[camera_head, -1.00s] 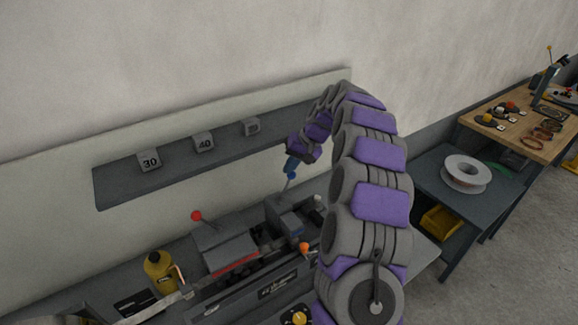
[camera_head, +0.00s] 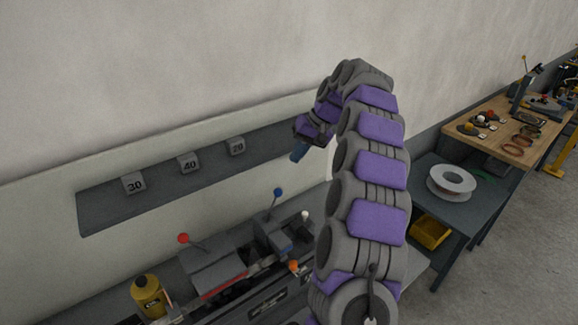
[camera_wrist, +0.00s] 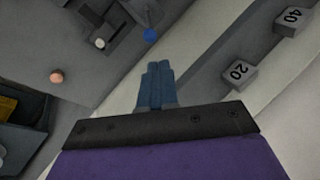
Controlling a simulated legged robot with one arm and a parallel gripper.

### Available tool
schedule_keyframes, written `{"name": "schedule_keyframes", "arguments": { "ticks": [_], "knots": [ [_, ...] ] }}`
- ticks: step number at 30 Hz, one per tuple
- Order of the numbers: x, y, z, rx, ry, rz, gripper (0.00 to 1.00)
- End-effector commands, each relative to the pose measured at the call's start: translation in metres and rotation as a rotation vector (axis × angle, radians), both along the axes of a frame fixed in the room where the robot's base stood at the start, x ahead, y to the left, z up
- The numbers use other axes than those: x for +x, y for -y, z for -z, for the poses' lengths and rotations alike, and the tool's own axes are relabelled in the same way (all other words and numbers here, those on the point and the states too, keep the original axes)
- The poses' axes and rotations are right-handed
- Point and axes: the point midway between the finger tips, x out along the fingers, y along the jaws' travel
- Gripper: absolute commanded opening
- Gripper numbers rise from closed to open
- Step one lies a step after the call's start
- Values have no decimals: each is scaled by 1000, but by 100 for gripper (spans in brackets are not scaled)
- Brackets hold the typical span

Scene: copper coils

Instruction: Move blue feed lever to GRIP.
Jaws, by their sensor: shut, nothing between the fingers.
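The blue feed lever (camera_head: 278,192) has a round blue knob on a thin rod and stands up from the grey machine (camera_head: 215,262), leaning slightly right. In the wrist view its blue knob (camera_wrist: 150,35) lies just beyond the fingertips, apart from them. My gripper (camera_head: 299,153) is above and to the right of the knob in the head view. Its blue fingers (camera_wrist: 157,68) are closed together and empty. Any GRIP marking is not readable in these views.
A red-knobbed lever (camera_head: 184,238), an orange knob (camera_head: 294,266) and a white knob (camera_head: 305,214) are nearby on the machine. A shelf (camera_head: 100,211) with blocks 30, 40 and 20 runs along the wall behind. A yellow bottle (camera_head: 147,297) stands at left.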

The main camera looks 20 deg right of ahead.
Motion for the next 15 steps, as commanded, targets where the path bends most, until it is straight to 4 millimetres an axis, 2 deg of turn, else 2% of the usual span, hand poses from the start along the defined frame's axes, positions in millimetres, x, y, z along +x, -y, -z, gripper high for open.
{"name": "schedule_keyframes", "arguments": {
  "ticks": [3, 9, 15],
  "knots": [
    [-3, 9, -18, -4, 6, 3, 0],
    [-7, 16, -32, -2, 3, 2, 0],
    [-10, 18, -38, 0, 0, -1, 0]
  ]
}}
